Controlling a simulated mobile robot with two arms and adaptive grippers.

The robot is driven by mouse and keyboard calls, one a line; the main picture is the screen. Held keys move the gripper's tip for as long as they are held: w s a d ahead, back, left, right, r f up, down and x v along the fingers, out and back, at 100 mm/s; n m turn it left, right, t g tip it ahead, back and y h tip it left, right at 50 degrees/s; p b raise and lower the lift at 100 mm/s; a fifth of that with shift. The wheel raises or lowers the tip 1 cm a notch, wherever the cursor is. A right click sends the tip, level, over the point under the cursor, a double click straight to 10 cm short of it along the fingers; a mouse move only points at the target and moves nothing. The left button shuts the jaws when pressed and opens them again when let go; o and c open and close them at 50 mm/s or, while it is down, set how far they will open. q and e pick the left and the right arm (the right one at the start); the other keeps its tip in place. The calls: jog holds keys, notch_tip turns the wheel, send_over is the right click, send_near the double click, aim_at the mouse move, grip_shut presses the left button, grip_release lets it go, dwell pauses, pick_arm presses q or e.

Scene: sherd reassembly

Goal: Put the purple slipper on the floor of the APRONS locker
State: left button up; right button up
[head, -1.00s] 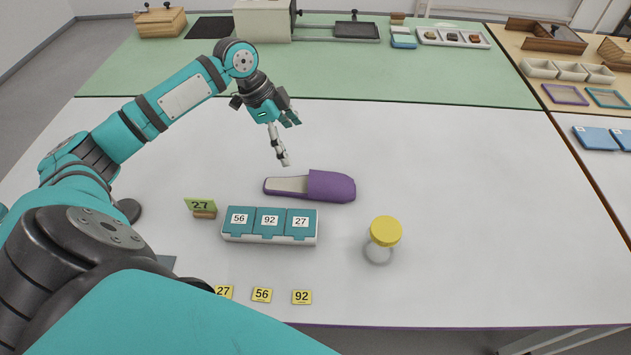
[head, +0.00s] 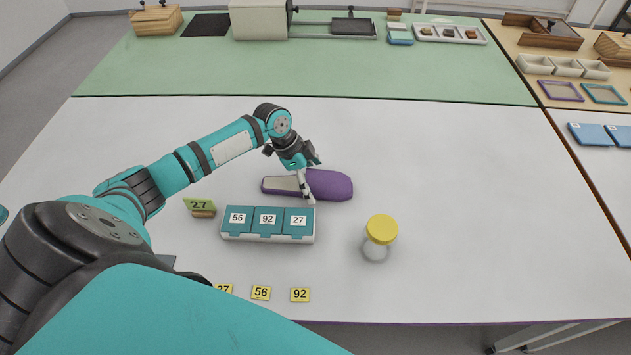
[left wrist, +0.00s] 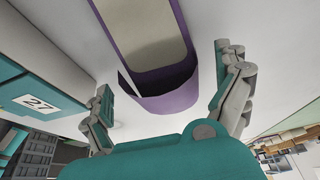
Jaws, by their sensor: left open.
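The purple slipper (head: 330,186) lies on the white table in the head view, its pale insole end to the left and its purple covered end to the right. It also shows in the left wrist view (left wrist: 172,101), with its pale inside and purple rim. My left gripper (head: 311,178) is at the middle of the slipper, hiding part of it. In the left wrist view its open fingers (left wrist: 165,72) are on either side of the slipper, with gaps to it. I cannot tell the height above the table. No locker marked APRONS shows. My right gripper is not in view.
A teal-lidded box (head: 268,239) marked 56, 92 and 27 stands just in front of the slipper. A yellow-topped jar (head: 380,231) stands to the right. The table's right side is clear.

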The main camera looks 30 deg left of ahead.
pick_arm(q)
jog(key=shift+w+d+f, duration=0.2)
jog(key=shift+f, duration=0.4)
jog(key=c, duration=1.3)
